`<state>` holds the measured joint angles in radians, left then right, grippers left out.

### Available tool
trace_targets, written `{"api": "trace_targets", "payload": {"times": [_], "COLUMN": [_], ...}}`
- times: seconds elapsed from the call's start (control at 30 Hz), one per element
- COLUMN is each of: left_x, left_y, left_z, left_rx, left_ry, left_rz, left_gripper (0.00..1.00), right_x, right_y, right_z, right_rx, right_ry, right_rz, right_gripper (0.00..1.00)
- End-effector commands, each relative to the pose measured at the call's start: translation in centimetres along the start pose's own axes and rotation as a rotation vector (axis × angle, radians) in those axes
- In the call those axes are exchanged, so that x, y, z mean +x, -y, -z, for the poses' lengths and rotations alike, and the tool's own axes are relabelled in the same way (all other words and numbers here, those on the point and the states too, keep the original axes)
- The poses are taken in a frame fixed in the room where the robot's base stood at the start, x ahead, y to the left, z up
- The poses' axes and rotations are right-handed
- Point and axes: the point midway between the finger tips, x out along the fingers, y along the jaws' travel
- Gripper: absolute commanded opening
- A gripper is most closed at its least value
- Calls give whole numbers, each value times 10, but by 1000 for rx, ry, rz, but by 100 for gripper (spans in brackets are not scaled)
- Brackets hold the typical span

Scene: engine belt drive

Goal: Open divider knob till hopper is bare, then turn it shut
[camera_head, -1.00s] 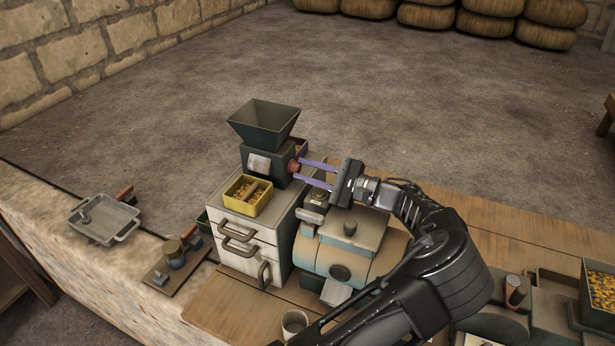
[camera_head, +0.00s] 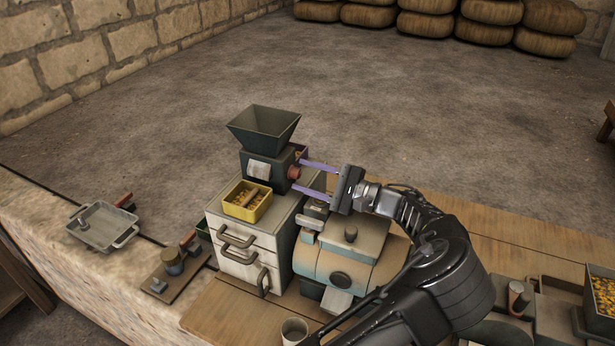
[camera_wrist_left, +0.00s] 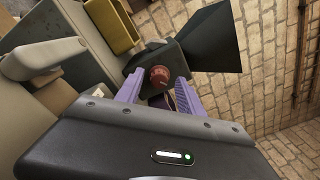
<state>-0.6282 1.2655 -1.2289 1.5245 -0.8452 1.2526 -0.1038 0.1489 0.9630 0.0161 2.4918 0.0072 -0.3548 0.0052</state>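A dark green funnel hopper (camera_head: 263,134) sits on a dark divider box (camera_head: 262,168) on top of a white drawer cabinet (camera_head: 245,243). I see no grain on its visible inner walls; its bottom is hidden. The red divider knob (camera_head: 294,172) is on the box's right side and also shows in the left wrist view (camera_wrist_left: 160,77). My left gripper (camera_head: 300,176) is open, its purple fingers pointing at the knob, one on each side, with gaps in the wrist view (camera_wrist_left: 159,84). A yellow tray (camera_head: 236,211) with yellow grain stands before the box. My right gripper is not in view.
A blue and cream machine (camera_head: 335,262) stands right of the cabinet, under my left gripper. A metal pan (camera_head: 101,227) and a small wooden board (camera_head: 165,286) lie on the left. A cup (camera_head: 293,331) is at the front. A grain box (camera_head: 600,297) is at the right.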

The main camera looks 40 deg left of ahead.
Motion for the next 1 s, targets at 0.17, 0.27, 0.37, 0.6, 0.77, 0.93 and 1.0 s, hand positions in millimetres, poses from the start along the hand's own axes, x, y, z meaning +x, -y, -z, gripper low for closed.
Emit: {"api": "trace_targets", "payload": {"times": [0.17,0.27,0.37,0.6,0.77,0.93,1.0], "left_x": [0,-2,-8,-44,-68,-78,-79], "left_y": [0,0,-1,-2,-1,0,0], "left_z": [0,0,1,3,1,0,0], "left_rx": [0,0,-1,-2,-2,0,0], "left_ry": [0,0,-1,-4,0,0,0], "left_rz": [0,0,1,1,2,0,0], "left_gripper": [46,46,46,46,46,46,46], "right_x": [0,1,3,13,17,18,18], "right_y": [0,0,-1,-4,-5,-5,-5], "right_z": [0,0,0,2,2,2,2], "right_rx": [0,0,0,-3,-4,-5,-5], "right_ry": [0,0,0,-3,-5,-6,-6], "right_rz": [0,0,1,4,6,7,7], "right_gripper": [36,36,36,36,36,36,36]}}
